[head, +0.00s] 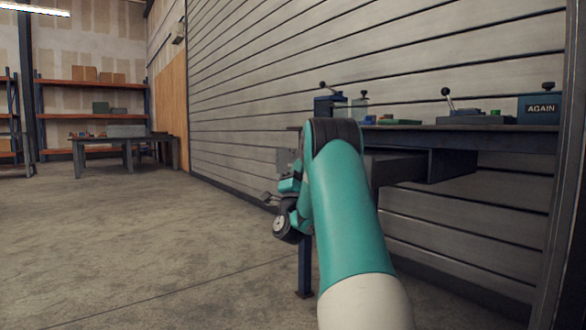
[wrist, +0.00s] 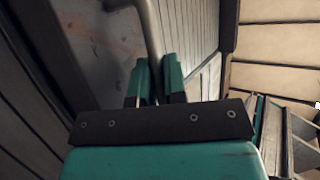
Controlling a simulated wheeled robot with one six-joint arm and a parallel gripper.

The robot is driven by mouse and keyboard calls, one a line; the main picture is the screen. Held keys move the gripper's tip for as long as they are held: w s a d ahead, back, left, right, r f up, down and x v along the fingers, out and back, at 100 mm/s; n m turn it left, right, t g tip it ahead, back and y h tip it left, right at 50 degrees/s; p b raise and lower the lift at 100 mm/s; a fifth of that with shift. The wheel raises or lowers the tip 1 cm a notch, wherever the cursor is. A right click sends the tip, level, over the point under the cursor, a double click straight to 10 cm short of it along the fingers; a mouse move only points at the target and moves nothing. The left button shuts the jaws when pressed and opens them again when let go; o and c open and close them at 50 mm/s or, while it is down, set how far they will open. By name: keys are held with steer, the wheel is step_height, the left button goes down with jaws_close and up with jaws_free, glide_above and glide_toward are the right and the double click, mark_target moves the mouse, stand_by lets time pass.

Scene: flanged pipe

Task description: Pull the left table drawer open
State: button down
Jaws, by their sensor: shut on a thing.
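The dark worktable (head: 500,137) stands against the slatted wall at the right in the head view. A dark drawer-like box (head: 405,170) shows below its top, partly hidden behind my arm; I cannot tell how far out it stands. In the wrist view a bent grey bar handle (wrist: 153,32) runs in front of a worn grey drawer front (wrist: 95,45). My gripper (wrist: 158,82) has its teal fingers closed around the lower part of this handle. In the head view my gripper (head: 268,198) is small and partly hidden by my arm.
Open concrete floor (head: 150,240) lies to the left. Another table (head: 105,140) and shelves stand far back.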

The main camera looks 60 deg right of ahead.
steer(key=shift+w+a, duration=0.15)
steer(key=shift+a, duration=0.05)
steer(key=c, duration=1.2)
jaws_free()
